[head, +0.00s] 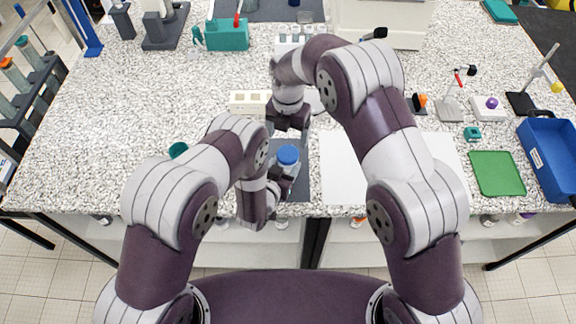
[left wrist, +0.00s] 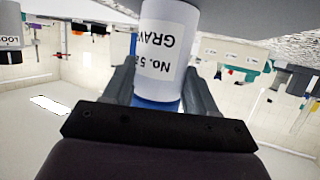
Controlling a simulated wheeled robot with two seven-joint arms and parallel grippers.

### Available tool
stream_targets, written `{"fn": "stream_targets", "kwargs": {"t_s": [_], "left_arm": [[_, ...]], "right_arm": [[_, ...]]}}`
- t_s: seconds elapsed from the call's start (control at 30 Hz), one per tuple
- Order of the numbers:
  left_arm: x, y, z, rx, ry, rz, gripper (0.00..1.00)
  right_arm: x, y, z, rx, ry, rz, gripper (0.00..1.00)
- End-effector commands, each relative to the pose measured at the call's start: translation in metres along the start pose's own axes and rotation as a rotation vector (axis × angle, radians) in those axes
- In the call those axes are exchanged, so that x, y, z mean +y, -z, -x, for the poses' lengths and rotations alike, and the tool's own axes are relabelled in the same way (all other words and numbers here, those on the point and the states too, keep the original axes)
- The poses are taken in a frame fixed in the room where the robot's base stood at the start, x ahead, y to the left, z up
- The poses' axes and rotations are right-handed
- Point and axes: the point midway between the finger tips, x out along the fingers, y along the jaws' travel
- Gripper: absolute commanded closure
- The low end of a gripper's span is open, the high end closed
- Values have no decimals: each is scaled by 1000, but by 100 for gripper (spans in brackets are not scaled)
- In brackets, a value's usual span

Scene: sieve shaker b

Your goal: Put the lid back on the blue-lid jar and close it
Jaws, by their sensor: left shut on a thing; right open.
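The white labelled jar (left wrist: 165,50) appears upside down in the left wrist view, between the fingers of my left gripper (left wrist: 160,85). A blue part, the lid (left wrist: 155,103), shows at its top end, partly hidden by the gripper body. In the head view the blue lid (head: 288,154) sits on top of the jar (head: 284,170). I cannot tell whether it is fully tightened. My left gripper (head: 279,182) is shut on the jar from the near side. My right gripper (head: 289,126) is open and empty, just behind the lid and apart from it.
The jar is over a dark grey mat (head: 298,190) near the table's front edge. A white sheet (head: 343,178) lies to the right, with a green tray (head: 496,173) and blue bin (head: 552,155) farther right. A cream block (head: 247,102) stands behind left. The left speckled table (head: 110,130) is mostly clear.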

Motion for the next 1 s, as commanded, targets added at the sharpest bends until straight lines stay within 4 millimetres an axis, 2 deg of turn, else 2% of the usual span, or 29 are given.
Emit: {"fn": "stream_targets", "kwargs": {"t_s": [0.17,0.27,0.5,0.7,1.0], "left_arm": [[0,0,0,1,0,0,100],[0,0,0,1,0,0,100],[0,1,0,1,0,0,100],[0,1,0,1,0,0,100],[0,0,0,1,0,0,100]], "right_arm": [[0,0,-2,0,0,0,15],[0,0,-11,1,1,0,15],[0,0,-50,2,2,0,15],[0,0,-74,0,0,0,15],[0,0,-81,0,0,0,15]]}}
